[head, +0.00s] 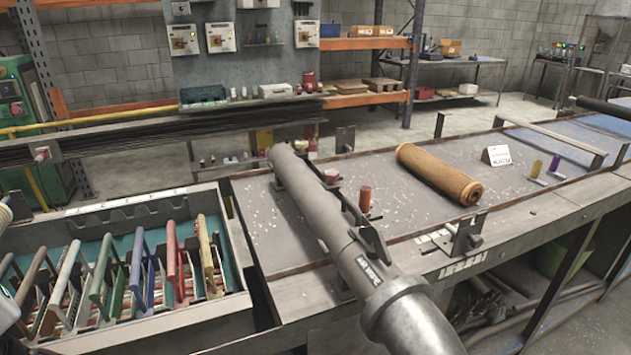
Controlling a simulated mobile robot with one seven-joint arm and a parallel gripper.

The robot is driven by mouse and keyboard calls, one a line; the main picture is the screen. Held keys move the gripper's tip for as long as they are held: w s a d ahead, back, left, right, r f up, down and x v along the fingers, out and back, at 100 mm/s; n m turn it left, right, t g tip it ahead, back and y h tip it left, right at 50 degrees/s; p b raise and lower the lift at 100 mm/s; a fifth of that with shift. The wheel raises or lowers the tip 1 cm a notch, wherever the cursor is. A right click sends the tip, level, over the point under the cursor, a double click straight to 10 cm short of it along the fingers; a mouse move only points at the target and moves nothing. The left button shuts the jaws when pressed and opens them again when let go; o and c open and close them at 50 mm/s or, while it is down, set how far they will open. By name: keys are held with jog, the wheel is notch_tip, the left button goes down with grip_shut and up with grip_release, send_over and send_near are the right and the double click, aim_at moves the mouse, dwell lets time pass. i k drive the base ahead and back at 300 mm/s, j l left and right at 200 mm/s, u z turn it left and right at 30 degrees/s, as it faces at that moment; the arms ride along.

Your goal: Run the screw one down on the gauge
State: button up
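My gripper is not in the head view. No part is plainly readable as a gauge or a screw. A brown mesh tube (440,174) lies on its side on the grey bench top (300,235). An upright orange-brown cylinder (365,199) stands left of it, with a smaller red piece (332,177) behind. A metal bracket or clamp (466,238) sits at the bench's front edge. Small yellow (535,169) and purple (555,163) pieces stand to the right, beside a small white sign (497,156).
A thick grey pipe-like arm (350,250) crosses the front of the bench and hides part of it. A tray (240,308) of colour-handled tools (135,270) stands at left. A dark bar (600,106) enters from the right. Shelves (365,43) stand behind.

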aim_at(330, 175)
jog(key=k+l, duration=0.1)
jog(key=l, duration=0.25)
jog(key=k+l+z, duration=0.1)
jog(key=l, duration=0.2)
jog(key=k+l, duration=0.15)
jog(key=l, duration=0.2)
jog(key=k+l+z, duration=0.2)
jog(key=l+z, duration=0.2)
jog(key=l, duration=0.15)
jog(key=i+j, duration=0.85)
jog(key=j, duration=0.1)
